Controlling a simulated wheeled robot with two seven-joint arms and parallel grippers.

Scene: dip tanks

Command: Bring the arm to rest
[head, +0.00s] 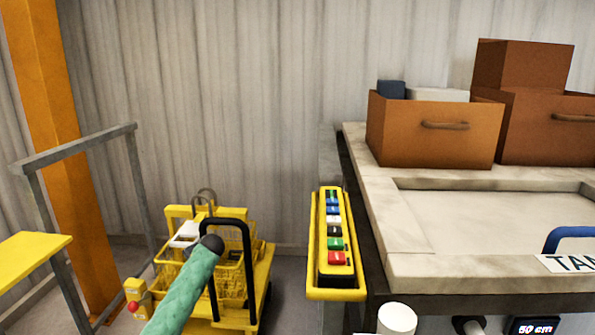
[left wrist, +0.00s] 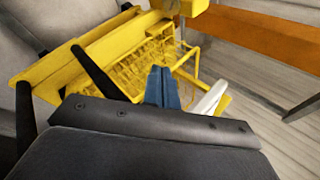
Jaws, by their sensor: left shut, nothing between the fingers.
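My left gripper (left wrist: 164,87) shows in the left wrist view as two blue fingers pressed together, with nothing held between them. It points toward a yellow cart (left wrist: 60,65) with a yellow wire basket (left wrist: 135,68). In the head view a green, textured arm-like shaft (head: 185,288) rises from the bottom edge to a dark rounded end in front of the cart (head: 262,285). It is probably my left arm; its fingers cannot be made out there. Whether the fingers touch the basket cannot be told. My right gripper is in neither view.
A white item (head: 186,235) lies at the cart's basket. A grey rail (head: 75,149) and an orange post (head: 62,130) stand left. A yellow-framed button panel (head: 313,245) is right of the cart. A tank bench (head: 405,225) with brown boxes (head: 430,145) fills the right.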

